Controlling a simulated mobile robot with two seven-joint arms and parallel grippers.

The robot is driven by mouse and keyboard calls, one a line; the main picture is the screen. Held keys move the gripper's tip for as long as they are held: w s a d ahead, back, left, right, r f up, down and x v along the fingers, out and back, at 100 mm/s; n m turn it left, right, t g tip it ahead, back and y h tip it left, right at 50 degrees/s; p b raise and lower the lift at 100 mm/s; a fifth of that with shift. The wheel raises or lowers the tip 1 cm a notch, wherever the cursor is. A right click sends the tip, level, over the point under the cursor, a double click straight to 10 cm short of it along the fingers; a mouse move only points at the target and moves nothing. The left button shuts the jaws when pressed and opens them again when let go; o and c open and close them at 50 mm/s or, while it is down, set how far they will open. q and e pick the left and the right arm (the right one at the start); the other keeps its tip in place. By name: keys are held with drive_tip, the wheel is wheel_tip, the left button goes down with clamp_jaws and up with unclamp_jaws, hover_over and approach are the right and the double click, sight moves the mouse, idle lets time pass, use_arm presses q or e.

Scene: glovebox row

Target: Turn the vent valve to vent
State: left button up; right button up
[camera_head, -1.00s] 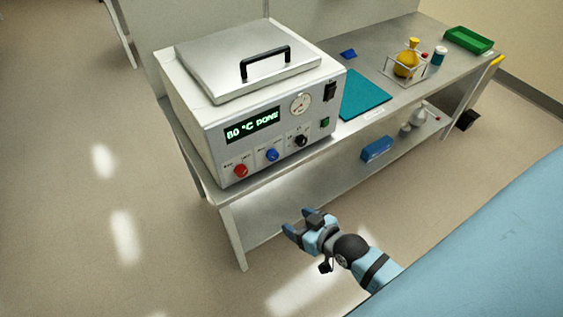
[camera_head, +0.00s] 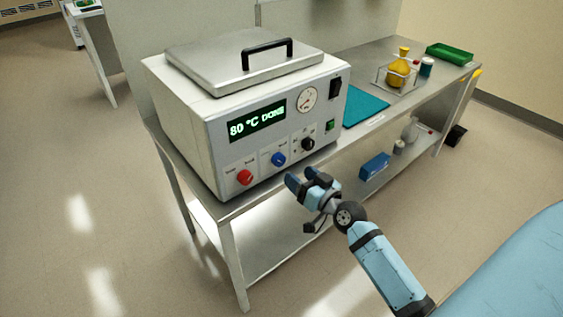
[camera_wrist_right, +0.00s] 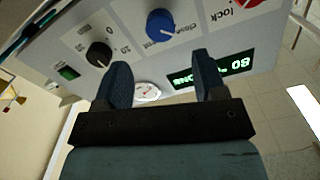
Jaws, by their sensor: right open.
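A white oven-like unit (camera_head: 185,130) stands on the steel bench. Its front has a red knob (camera_head: 244,177), a blue knob (camera_head: 278,159) and a black knob (camera_head: 308,144). In the right wrist view the blue knob (camera_wrist_right: 160,25) has a label reading "close" beside it, so it looks like the vent valve; its other label is hard to read. My right gripper (camera_head: 306,178) is open and empty, in front of and a little below the blue and black knobs, apart from them. Its fingers also show in the right wrist view (camera_wrist_right: 164,82). My left gripper is not in view.
The display (camera_head: 257,119) reads "80 °C DONE", beside a round gauge (camera_head: 307,98). The lid has a black handle (camera_head: 267,53). A teal mat (camera_head: 364,106), a yellow flask (camera_head: 397,72) and a green tray (camera_head: 450,53) are farther right. A blue box (camera_head: 375,166) lies on the lower shelf.

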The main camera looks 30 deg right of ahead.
sight(282, 161)
drive_tip(key=w, duration=0.8)
drive_tip(key=shift+w+a, duration=0.15)
drive_tip(key=shift+a, duration=0.2)
drive_tip(key=c, duration=0.9)
